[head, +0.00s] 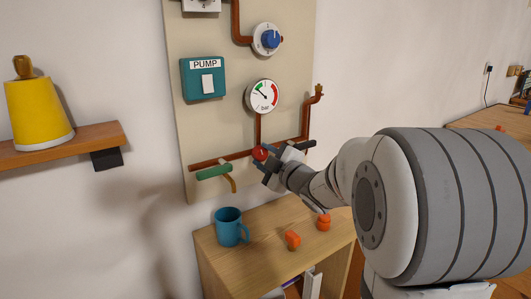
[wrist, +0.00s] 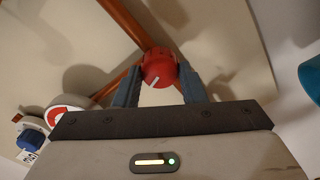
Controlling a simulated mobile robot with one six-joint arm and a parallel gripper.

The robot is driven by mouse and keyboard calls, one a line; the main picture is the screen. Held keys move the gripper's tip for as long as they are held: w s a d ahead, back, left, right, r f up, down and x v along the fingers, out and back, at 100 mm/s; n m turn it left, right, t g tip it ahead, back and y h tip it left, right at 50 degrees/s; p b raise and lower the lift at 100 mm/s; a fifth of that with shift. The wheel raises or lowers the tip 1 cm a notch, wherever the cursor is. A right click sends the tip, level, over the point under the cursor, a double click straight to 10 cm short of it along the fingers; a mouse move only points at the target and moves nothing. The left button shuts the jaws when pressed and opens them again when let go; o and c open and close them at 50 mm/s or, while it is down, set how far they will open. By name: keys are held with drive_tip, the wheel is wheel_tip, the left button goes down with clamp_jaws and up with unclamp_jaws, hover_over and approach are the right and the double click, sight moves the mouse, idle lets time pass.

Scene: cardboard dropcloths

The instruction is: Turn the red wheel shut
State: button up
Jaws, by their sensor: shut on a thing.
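The red wheel (head: 260,153) sits on the copper pipe low on the beige panel (head: 220,127). The wheel's far side is hidden.
A green-handled valve (head: 214,172) is left of the wheel, a black handle (head: 305,144) right. Above are a gauge (head: 263,96), a PUMP switch (head: 204,78) and a blue knob (head: 271,39). A teal mug (head: 229,227) and two orange objects (head: 292,240) stand on the cabinet below.

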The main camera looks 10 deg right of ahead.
drive_tip(key=shift+r+m+p, duration=0.1)
drive_tip(key=shift+m+p, duration=0.65)
drive_tip(key=shift+m, duration=1.15)
drive_tip(key=o, duration=1)
drive_tip(key=v, duration=0.7)
drive_tip(key=shift+s+d+p, duration=0.2)
drive_tip(key=shift+s+p, duration=0.15)
